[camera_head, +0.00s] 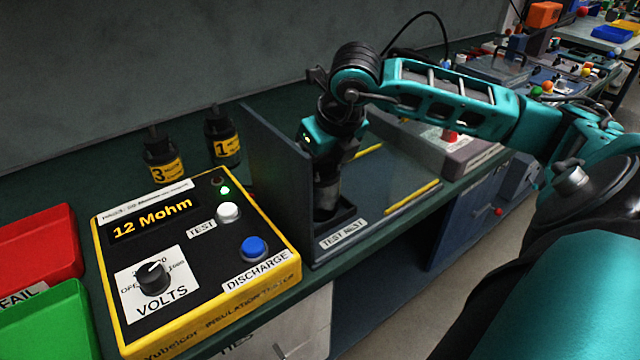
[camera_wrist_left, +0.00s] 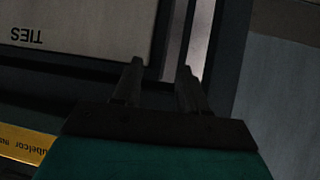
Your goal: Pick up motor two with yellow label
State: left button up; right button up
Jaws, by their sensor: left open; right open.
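Two black motors with yellow labels stand behind the tester: one marked 3 (camera_head: 162,160) and one marked 1 (camera_head: 222,138). No label marked 2 shows. My right gripper (camera_head: 326,205) points straight down into the test nest (camera_head: 343,236). A dark grey cylindrical shape shows at its lower end, low in the nest; I cannot tell whether it is a motor or part of my gripper. My right gripper is open, with its fingertips largely hidden. My left gripper (camera_wrist_left: 158,75) is open and empty in the left wrist view, near a drawer front marked TIES.
The yellow insulation tester (camera_head: 192,262) reads 12 Mohm, with a green light lit. A red FAIL bin (camera_head: 38,245) and a green bin (camera_head: 45,320) are at the left. A grey upright panel (camera_head: 280,175) stands left of the nest.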

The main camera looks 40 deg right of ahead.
grip_shut()
jog(key=shift+w+d+r, duration=0.1)
jog(key=shift+r, duration=0.1)
dwell(0.9)
